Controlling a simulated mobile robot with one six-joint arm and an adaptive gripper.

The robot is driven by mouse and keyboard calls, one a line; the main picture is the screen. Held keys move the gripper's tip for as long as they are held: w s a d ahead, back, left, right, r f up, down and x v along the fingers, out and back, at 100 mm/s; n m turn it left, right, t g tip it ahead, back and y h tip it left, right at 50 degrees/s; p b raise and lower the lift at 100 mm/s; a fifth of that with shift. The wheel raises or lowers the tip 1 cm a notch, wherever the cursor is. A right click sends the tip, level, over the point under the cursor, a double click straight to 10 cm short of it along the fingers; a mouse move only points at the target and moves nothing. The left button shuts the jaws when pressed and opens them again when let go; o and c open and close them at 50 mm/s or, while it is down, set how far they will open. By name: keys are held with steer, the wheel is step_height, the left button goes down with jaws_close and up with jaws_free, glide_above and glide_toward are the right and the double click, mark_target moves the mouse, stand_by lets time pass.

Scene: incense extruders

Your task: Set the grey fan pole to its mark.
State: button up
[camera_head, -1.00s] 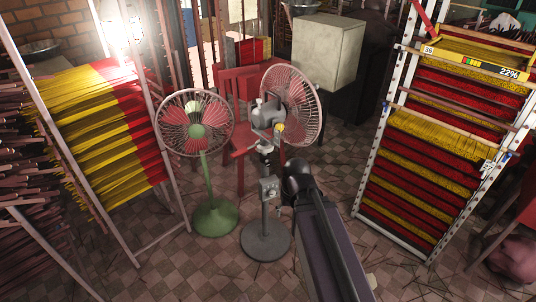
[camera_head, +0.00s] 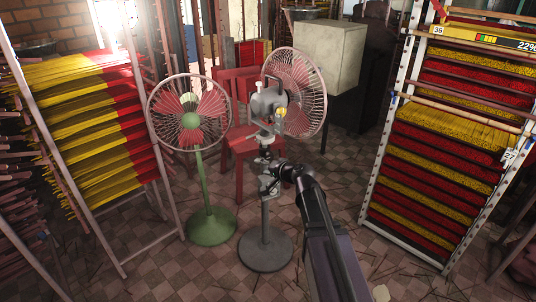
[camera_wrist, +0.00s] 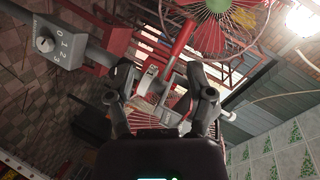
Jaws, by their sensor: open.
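The grey fan (camera_head: 270,101) stands upright on a round dark base (camera_head: 265,251). Its grey pole (camera_head: 265,222) rises from the base, and the upper part is partly hidden by my gripper (camera_head: 269,182). In the wrist view, a grey control box (camera_wrist: 58,42) with a knob and the figures 0, 1, 2, 3 sits on the pole at upper left. My gripper (camera_wrist: 160,98) is open there, its two dark fingers apart. A small grey part (camera_wrist: 149,80) shows between the fingers; I cannot tell whether they touch it. I cannot make out a height mark on the pole.
A green fan (camera_head: 211,224) stands close on the left, with red chairs (camera_head: 239,147) behind. Incense racks flank the space: left (camera_head: 90,130) and right (camera_head: 430,170). A beige box (camera_head: 329,55) stands at the back. The tiled floor in front is partly clear.

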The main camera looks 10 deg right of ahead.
mark_target(268, 142)
steer(key=w+d+f+m+t+h+b, duration=0.3)
steer(key=w+d+m+t+b, duration=0.3)
steer(key=w+d+m+b, duration=0.2)
steer(key=shift+d+f+m+h, duration=0.2)
steer(key=shift+f+m+h, duration=0.05)
steer(key=shift+m+h, duration=0.25)
steer(key=shift+w, duration=0.2)
steer(key=x, duration=1.3)
steer(key=shift+w+a+r, duration=0.1)
steer(key=shift+w+a, duration=0.1)
steer(key=shift+w, duration=0.05)
jaws_close()
